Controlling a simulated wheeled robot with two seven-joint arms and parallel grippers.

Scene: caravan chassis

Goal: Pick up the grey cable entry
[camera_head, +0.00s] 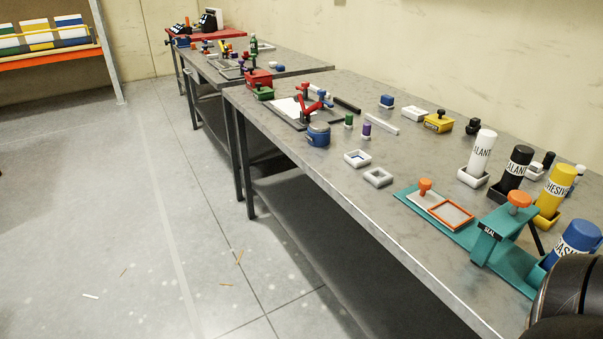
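A small grey square frame (378,177), which looks like the grey cable entry, lies flat on the near workbench (300,175) close to its front edge. Neither of my grippers shows in the head view. A dark rounded part at the lower right corner may belong to my arm. It hides the near end of the bench.
A teal sealing fixture (490,235) with orange knobs stands right of the grey frame. Sealant bottles (480,155) stand in holders behind it. A blue round container (318,134) and a clamp fixture (310,105) are to the left. Bench surface around the frame is mostly clear.

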